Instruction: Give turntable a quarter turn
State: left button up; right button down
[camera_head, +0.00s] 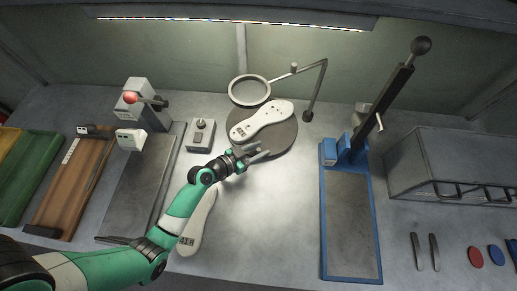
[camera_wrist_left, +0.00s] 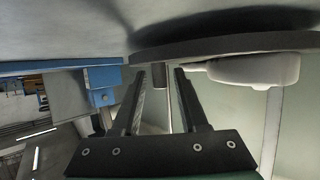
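The turntable (camera_head: 283,138) is a dark round disc at the back middle of the bench. A white sole mould (camera_head: 262,120) lies on it. My left gripper (camera_head: 256,152) is at the disc's front-left edge, with its fingers spread and nothing held. The left wrist view is upside down: the turntable (camera_wrist_left: 215,42) shows as a dark rim with the white mould (camera_wrist_left: 245,69) on it. There the open fingertips (camera_wrist_left: 161,74) are close to the rim; I cannot tell whether they touch it. My right gripper is out of view.
A ring magnifier (camera_head: 249,91) on a bent stand overhangs the turntable's back. A small grey box (camera_head: 200,135) stands to its left, and a blue-framed lever press (camera_head: 350,225) to its right. Another white sole (camera_head: 198,224) lies partly under my left arm. The front middle bench is clear.

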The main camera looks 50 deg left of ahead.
pick_arm(q)
grip_shut()
dwell(1.2)
